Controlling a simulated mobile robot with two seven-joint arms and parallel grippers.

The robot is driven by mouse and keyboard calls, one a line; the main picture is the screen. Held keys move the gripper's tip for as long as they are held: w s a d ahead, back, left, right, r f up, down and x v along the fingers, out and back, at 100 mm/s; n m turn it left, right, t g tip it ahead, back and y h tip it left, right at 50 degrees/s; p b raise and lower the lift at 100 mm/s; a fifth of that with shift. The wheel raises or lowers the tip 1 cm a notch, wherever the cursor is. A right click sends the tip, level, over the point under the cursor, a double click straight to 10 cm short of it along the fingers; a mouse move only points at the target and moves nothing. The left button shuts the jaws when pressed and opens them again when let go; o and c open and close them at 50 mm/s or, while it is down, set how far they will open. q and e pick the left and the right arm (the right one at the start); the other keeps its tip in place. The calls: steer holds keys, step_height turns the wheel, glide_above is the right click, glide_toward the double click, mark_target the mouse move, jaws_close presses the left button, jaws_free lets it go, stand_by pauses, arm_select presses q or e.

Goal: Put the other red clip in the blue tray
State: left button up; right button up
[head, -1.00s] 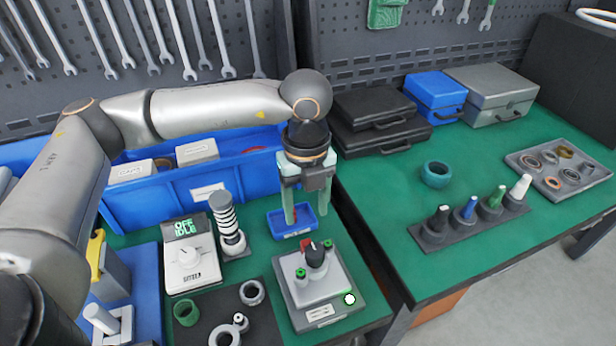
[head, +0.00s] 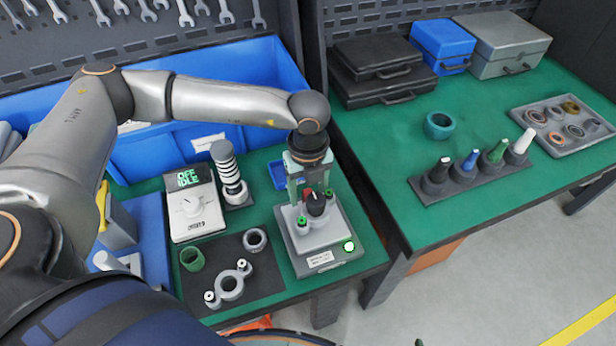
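A red clip (head: 308,194) shows as a small red patch beside the black knob (head: 317,204) on the grey test fixture (head: 306,240). My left gripper (head: 311,198) points down over the back of this fixture. Its pale green fingers are apart, one on each side of the red patch; I see no clip held between them. The small blue tray (head: 276,174) sits just behind and left of the gripper and is partly hidden by it. Its contents cannot be made out now. My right gripper is not in view.
A dial box reading OFF IDLE (head: 194,207) and a striped post (head: 228,172) stand left of the fixture. A black mat (head: 265,286) with rings lies in front. A big blue bin (head: 190,150) is behind. A gap separates the right-hand green table (head: 390,170).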

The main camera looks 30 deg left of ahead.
arm_select(q)
steer(key=shift+f, duration=0.3)
steer(key=shift+c, duration=0.4)
jaws_close()
stand_by(0.5)
